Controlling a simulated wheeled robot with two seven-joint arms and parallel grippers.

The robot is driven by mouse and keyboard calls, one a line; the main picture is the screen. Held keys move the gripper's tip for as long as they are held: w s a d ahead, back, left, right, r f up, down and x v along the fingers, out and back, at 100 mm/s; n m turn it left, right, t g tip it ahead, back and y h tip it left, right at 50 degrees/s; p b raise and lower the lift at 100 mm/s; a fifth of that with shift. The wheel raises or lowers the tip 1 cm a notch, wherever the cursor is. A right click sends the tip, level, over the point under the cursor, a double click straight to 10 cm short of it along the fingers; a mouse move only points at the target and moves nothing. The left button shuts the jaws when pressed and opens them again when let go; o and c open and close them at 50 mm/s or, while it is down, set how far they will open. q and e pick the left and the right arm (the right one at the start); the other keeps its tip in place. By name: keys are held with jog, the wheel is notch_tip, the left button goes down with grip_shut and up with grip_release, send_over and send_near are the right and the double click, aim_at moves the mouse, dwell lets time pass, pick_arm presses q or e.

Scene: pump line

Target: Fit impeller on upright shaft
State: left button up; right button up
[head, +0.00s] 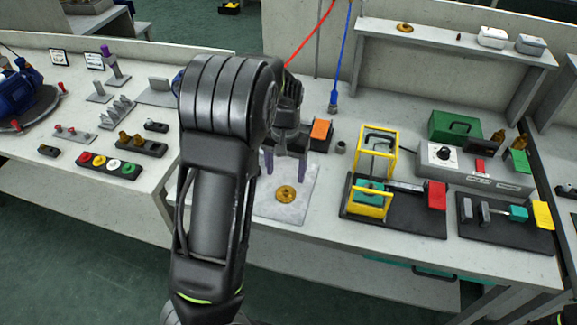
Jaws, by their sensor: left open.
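A brass-coloured round part with a centre hole, which looks like the impeller (286,194), lies flat on a pale grey mat (270,211) near the middle of the bench. My left gripper (285,168) points down above and just behind it in the picture, its two fingers apart with nothing between them. No contact with the impeller shows. I cannot pick out the upright shaft for certain; my left arm hides part of the bench, and a blue object is partly hidden behind it. My right gripper is not in view.
An orange-topped block (320,131) and a small grey cup (341,147) stand near the mat. A yellow-framed fixture (376,142) is to the right, with a green box (455,126) behind. A button panel (107,165) lies left. Red and blue cables hang behind the gripper.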

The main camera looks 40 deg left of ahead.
aim_at(286, 191)
pick_arm(q)
jog(key=shift+f, duration=0.3)
jog(key=shift+f+b, duration=1.8)
jog(key=shift+b, duration=0.05)
jog(key=shift+f+b, duration=0.4)
jog(key=shift+f, duration=0.15)
jog(key=shift+r, duration=0.1)
jog(key=shift+f, duration=0.3)
jog(key=shift+f+b, duration=0.4)
jog(key=shift+f, duration=0.3)
